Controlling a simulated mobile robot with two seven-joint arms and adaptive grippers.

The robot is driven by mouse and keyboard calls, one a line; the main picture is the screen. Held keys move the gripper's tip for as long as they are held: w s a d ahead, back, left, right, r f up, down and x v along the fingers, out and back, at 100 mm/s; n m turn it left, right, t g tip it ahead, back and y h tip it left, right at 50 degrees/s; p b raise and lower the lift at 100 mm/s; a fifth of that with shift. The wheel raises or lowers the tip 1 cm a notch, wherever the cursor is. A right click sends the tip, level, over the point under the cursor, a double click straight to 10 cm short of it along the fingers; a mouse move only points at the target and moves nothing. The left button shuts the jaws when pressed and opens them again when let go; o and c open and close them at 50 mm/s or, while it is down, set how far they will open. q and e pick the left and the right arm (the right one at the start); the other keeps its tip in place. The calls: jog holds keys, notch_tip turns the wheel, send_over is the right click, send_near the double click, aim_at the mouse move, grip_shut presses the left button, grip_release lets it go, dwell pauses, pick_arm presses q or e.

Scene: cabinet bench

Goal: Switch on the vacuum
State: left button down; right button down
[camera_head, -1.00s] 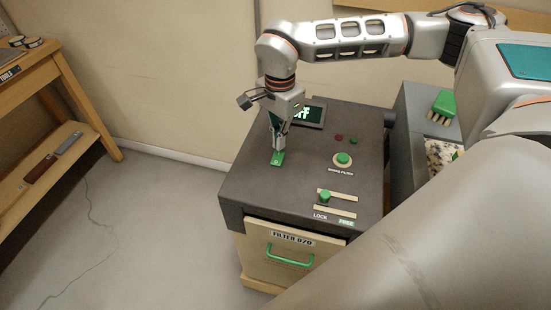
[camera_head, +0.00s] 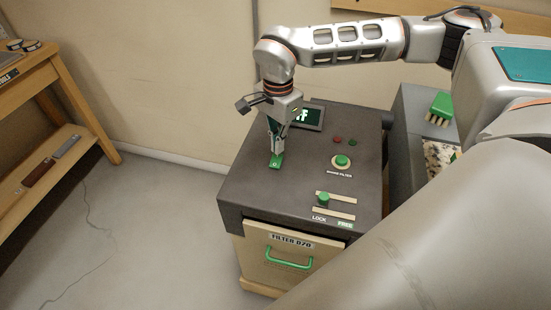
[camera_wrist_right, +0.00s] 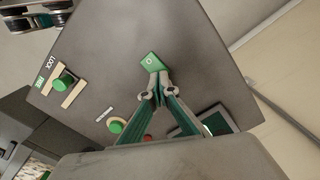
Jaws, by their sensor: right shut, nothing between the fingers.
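The vacuum is a dark grey cabinet unit (camera_head: 250,192) with controls on its top. A small green rocker switch (camera_head: 276,161) lies near its left side and also shows in the right wrist view (camera_wrist_right: 152,62). My right gripper (camera_head: 275,153) is shut and empty, with its fingertips down at the switch's far edge. In the right wrist view the closed fingertips (camera_wrist_right: 157,76) are right beside the switch; whether they touch it I cannot tell. A screen (camera_head: 308,117) behind the gripper shows partly hidden letters ending in F. My left gripper is out of view.
A round green button (camera_head: 342,161), small red and green lamps and a green slider knob (camera_head: 323,199) marked LOCK and FREE are on the top. A drawer with a green handle (camera_head: 290,261) is in front. A brush (camera_head: 440,107) stands at the right.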

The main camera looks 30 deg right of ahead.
dwell(0.4)
jog(key=shift+f, duration=0.4)
jog(key=shift+f, duration=0.5)
dwell(0.5)
